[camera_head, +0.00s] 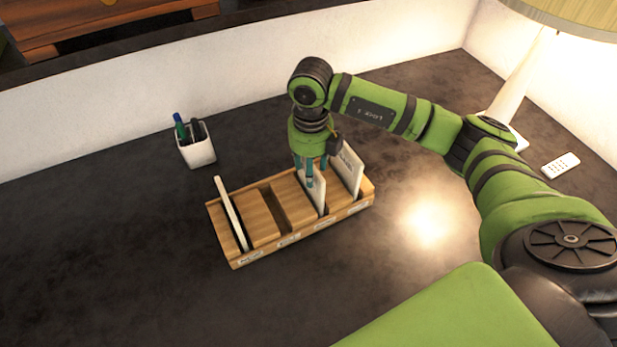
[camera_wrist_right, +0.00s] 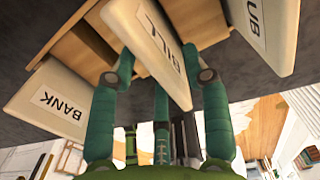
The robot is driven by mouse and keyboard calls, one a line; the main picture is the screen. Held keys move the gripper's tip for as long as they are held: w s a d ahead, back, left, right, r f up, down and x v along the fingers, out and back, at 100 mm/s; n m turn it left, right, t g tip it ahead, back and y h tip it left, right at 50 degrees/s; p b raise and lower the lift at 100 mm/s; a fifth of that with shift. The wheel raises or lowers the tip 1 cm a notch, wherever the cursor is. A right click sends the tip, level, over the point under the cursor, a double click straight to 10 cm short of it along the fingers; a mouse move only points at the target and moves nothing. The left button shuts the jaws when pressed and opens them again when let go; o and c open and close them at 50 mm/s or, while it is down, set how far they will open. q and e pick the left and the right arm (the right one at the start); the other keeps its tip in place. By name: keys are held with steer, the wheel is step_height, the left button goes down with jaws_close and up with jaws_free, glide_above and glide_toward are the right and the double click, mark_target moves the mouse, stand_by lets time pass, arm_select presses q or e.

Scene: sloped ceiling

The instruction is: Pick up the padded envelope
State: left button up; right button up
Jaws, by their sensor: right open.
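A wooden sorter (camera_head: 262,251) with several slots stands on the dark desk and holds three pale upright envelopes. The left envelope (camera_head: 230,212) leans in its slot. The middle one (camera_head: 318,200) is under my right gripper (camera_head: 310,180), and the right one (camera_head: 349,172) is just beside it. In the right wrist view they read "BANK" (camera_wrist_right: 60,100), "BILL" (camera_wrist_right: 150,45) and partly "UB" (camera_wrist_right: 268,40). My right gripper (camera_wrist_right: 165,78) is open, its fingers on either side of the "BILL" envelope's upper edge; contact is unclear. I cannot tell which is padded. My left gripper is out of view.
A white pen cup (camera_head: 196,152) stands behind the sorter at the left. A lamp (camera_head: 520,85) and a white remote (camera_head: 560,165) are at the right. A low white wall (camera_head: 240,70) bounds the desk's back. The desk left of the sorter is clear.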

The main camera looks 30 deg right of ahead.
mark_target(316, 195)
steer(key=f+p, duration=0.1)
steer(key=f, duration=0.3)
steer(key=shift+w+f+p, duration=0.2)
steer(key=shift+f+p, duration=0.05)
steer(key=shift+p, duration=0.1)
steer(key=shift+c, duration=0.4)
jaws_close()
steer(key=shift+r, duration=0.1)
